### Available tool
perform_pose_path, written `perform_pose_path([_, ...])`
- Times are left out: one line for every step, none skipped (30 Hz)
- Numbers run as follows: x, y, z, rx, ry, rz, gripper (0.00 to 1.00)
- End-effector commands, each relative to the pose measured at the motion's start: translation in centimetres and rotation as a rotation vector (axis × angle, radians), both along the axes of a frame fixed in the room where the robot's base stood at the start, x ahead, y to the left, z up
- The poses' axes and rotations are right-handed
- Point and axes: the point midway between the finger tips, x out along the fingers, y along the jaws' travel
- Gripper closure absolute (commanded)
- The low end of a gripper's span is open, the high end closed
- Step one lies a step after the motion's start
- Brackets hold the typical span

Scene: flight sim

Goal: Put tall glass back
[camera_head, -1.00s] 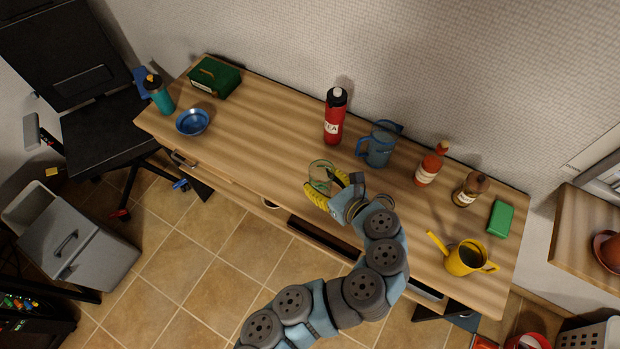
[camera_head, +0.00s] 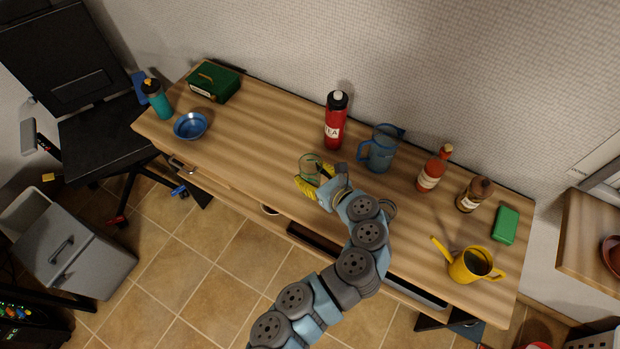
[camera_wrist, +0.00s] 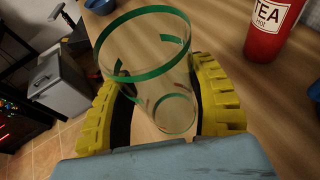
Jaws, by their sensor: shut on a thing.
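The tall glass (camera_head: 310,166) is clear with green rim and marks. In the wrist view the glass (camera_wrist: 150,75) stands between the yellow fingers of my gripper (camera_wrist: 165,110), which is shut on it. In the head view my gripper (camera_head: 314,182) is over the front middle of the wooden desk (camera_head: 260,135). The glass is roughly upright. I cannot tell whether its base touches the desk.
A red tea bottle (camera_head: 336,120) stands behind the glass, with a blue pitcher (camera_head: 380,148) to its right. A blue bowl (camera_head: 190,126) is at the left. Sauce bottles (camera_head: 433,169) and a yellow watering can (camera_head: 470,265) are at the right. The desk between bowl and glass is clear.

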Motion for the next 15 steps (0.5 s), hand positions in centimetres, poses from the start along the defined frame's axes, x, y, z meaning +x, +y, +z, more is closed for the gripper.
perform_pose_path([0.1,0.1,-0.1,0.001,-0.001,0.001,0.82])
perform_pose_path([0.1,0.1,-0.1,0.002,-0.001,0.001,0.82])
perform_pose_path([0.2,0.1,-0.2,0.002,-0.001,0.002,0.82])
perform_pose_path([0.3,0.2,-0.3,0.002,-0.001,0.002,0.82])
perform_pose_path([0.3,0.2,-0.4,0.002,-0.001,0.003,0.82])
perform_pose_path([0.5,0.3,-0.5,0.003,0.0,0.002,0.82])
perform_pose_path([0.6,0.3,-0.7,0.003,0.0,0.002,0.82])
perform_pose_path([0.7,0.4,-0.9,0.003,0.001,0.002,0.82])
perform_pose_path([0.8,0.3,-1.4,0.003,0.001,0.0,0.82])
perform_pose_path([0.8,0.3,-1.9,0.003,0.002,-0.002,0.82])
perform_pose_path([0.8,0.2,-2.4,0.004,0.001,-0.002,0.82])
perform_pose_path([0.8,0.2,-3.0,0.002,0.002,-0.001,0.82])
perform_pose_path([0.7,0.3,-3.4,0.002,0.003,0.0,0.82])
perform_pose_path([0.7,0.3,-3.7,0.001,0.002,0.001,0.82])
perform_pose_path([0.7,0.3,-3.9,0.003,0.001,0.001,0.82])
